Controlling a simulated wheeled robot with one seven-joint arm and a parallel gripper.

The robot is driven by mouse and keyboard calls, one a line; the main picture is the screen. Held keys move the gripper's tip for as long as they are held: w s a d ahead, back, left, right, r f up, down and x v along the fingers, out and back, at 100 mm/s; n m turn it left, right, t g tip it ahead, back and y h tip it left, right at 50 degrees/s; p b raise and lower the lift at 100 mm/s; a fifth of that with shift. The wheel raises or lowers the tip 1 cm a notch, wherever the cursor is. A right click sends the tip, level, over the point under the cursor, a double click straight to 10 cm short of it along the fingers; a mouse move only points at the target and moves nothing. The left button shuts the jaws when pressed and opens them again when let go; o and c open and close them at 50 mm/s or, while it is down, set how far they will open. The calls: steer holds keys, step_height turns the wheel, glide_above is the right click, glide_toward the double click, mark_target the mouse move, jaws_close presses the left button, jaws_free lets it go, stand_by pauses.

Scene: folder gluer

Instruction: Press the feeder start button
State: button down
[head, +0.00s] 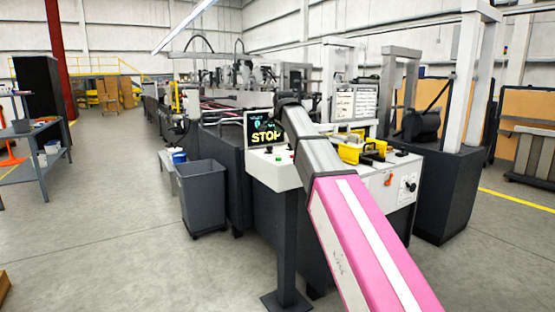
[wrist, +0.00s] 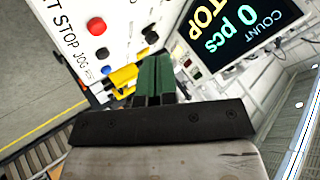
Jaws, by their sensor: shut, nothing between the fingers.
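A control panel (head: 262,172) on a post carries small buttons, among them a green button (head: 278,158) in the head view. Its label is too small to read there. In the wrist view the white panel (wrist: 65,15) shows a cut-off label ending in T, then STOP and JOG. In the head view my arm hides the gripper.
A screen (head: 263,128) behind the panel reads STOP; in the wrist view the screen (wrist: 235,30) also shows 0 pcs. Yellow parts (head: 350,150) lie right of the arm. A grey bin (head: 202,195) stands left of the panel.

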mark_target(278, 159)
steer(key=shift+f, duration=0.15)
steer(key=shift+f, duration=4.25)
steer(key=shift+f, duration=0.1)
steer(key=shift+f, duration=0.35)
steer(key=shift+f, duration=0.45)
steer(key=shift+r, duration=0.9)
steer(key=shift+r, duration=0.1)
